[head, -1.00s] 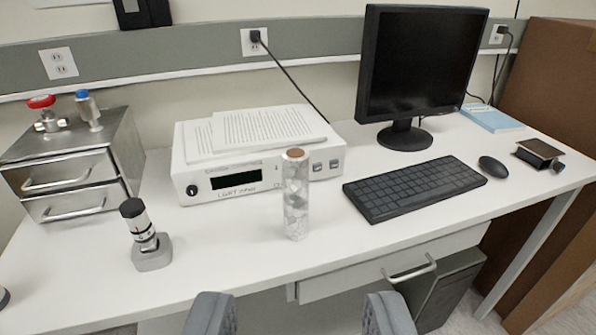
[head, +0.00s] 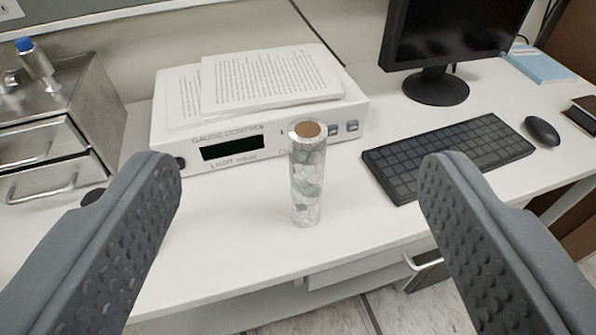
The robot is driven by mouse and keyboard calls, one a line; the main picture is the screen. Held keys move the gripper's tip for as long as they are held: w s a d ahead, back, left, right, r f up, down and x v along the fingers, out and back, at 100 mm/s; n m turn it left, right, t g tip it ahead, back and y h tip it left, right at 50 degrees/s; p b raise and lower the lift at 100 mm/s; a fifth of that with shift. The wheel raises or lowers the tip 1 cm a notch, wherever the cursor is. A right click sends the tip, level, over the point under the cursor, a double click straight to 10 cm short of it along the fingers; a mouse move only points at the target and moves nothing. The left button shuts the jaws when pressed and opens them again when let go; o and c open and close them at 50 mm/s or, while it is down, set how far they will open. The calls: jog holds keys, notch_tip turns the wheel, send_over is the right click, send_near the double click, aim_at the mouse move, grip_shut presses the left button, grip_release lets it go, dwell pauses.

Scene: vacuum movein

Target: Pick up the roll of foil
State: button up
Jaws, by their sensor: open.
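The roll of foil (head: 306,183) stands upright on the white desk, near its front edge. It is a silvery patterned cylinder with a brown top end. My gripper (head: 298,170) is open, with one grey finger at the left and one at the right of the picture. The roll shows in the gap between the fingers, beyond them, and neither finger touches it.
A white gauge controller (head: 230,146) with papers (head: 265,80) on top stands just behind the roll. A black keyboard (head: 447,152), a mouse (head: 542,131) and a monitor (head: 455,35) are to the right. A metal drawer box (head: 60,125) is at the left. Bare desk (head: 225,235) surrounds the roll's base.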

jog(key=w+a+f+p, duration=0.3)
jog(key=w+a+f, duration=0.3)
jog(key=w+f, duration=0.15)
jog(key=m+t+h+p, duration=0.2)
jog(key=m+h+p, duration=0.15)
jog(key=p, duration=0.25)
send_near(304, 182)
jog(key=shift+n+h, duration=0.35)
jog(key=shift+n, duration=0.1)
jog(key=p+x, duration=0.3)
jog(key=x, duration=0.5)
jog(key=shift+a+f, duration=0.15)
jog(key=shift+x, duration=0.85)
jog(key=x, duration=0.4)
jog(key=shift+w, duration=0.4)
